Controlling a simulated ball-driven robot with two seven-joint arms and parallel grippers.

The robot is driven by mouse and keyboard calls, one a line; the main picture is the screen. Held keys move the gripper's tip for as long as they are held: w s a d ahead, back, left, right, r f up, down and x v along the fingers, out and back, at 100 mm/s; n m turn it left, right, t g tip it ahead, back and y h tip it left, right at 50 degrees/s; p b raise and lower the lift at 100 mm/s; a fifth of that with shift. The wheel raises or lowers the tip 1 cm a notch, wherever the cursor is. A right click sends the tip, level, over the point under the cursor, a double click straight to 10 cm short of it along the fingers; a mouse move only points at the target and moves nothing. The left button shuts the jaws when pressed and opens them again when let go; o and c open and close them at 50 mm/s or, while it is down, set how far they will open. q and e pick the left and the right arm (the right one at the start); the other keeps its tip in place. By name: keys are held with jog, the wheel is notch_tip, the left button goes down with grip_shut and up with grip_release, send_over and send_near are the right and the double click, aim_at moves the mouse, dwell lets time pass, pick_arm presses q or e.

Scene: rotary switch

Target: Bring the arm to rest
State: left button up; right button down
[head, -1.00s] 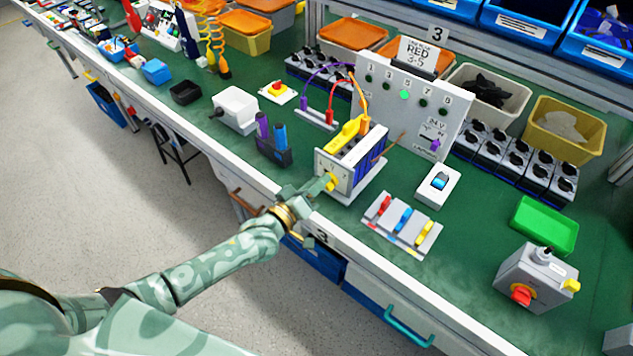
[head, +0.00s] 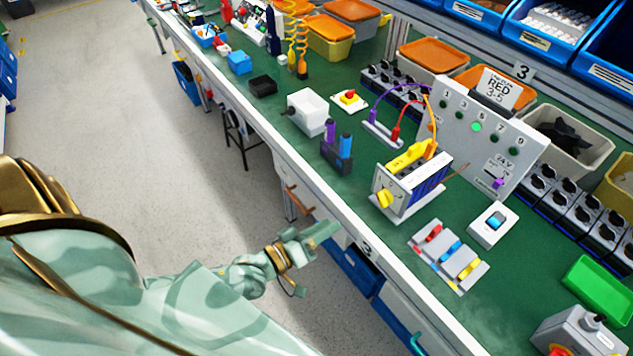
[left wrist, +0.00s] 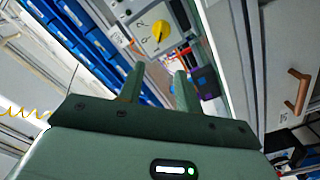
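My left gripper (head: 322,234) is off the bench's front edge, in front of the drawers and apart from the rotary switch. In the left wrist view its two fingers (left wrist: 157,88) stand apart with nothing between them. The rotary switch (head: 413,186) stands on the green bench top. Its yellow knob (head: 384,199) faces the front edge, and the knob also shows in the left wrist view (left wrist: 160,31), beyond the fingertips. My right gripper is not in view.
A row of red, blue and yellow pieces (head: 449,256) lies right of the switch. A holder with purple and blue tools (head: 337,152) stands to its left. A panel with a green light (head: 480,125) is behind. The floor (head: 180,180) before the bench is clear.

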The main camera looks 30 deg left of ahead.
pick_arm(q)
jog(key=shift+v, duration=0.95)
